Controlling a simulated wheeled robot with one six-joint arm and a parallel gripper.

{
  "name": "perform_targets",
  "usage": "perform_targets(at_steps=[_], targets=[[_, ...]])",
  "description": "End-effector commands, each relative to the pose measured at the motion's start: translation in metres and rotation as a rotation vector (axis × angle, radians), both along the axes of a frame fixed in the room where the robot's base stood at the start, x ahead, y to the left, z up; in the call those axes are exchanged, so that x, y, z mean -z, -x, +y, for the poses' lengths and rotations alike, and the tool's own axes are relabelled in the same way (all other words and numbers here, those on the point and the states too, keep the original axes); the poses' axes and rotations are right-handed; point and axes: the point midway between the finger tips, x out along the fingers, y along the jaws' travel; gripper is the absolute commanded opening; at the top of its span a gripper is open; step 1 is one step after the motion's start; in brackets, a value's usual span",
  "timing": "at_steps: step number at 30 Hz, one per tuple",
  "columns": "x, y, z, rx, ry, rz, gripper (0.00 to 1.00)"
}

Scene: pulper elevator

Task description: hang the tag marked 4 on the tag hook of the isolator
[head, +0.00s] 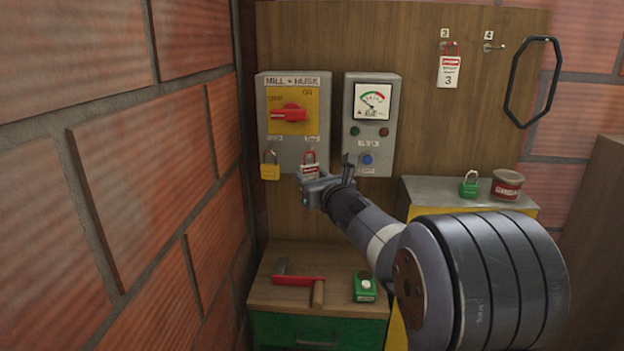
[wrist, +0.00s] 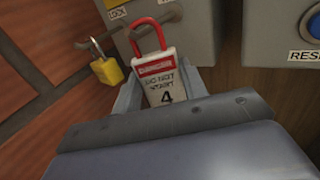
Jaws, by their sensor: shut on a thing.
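The tag marked 4 (wrist: 162,84) is white with a red band and a red loop at its top. My gripper (wrist: 157,92) is shut on its lower part. In the head view my gripper (head: 312,186) holds the tag (head: 310,170) at the lower right of the grey isolator box (head: 268,142), labelled MILL + HUSK. The tag's red loop is at the box's lower edge. The isolator's red handle (head: 290,115) lies about level on a yellow plate.
A yellow padlock (head: 270,170) hangs at the isolator's lower left. A grey meter box (head: 378,145) stands close on the right. Tag 3 (head: 449,72) hangs on the board beside the bare peg 4 (head: 492,47). A brick wall (head: 140,150) closes the left side.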

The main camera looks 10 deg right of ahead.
Motion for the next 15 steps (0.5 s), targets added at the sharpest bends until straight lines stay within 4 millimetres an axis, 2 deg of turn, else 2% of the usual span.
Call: perform_targets(at_steps=[14,15], targets=[[-0.0003,0.0000,0.0000,0.000,0.000,0.000,0.19],[-0.0003,0.0000,0.0000,0.000,0.000,0.000,0.43]])
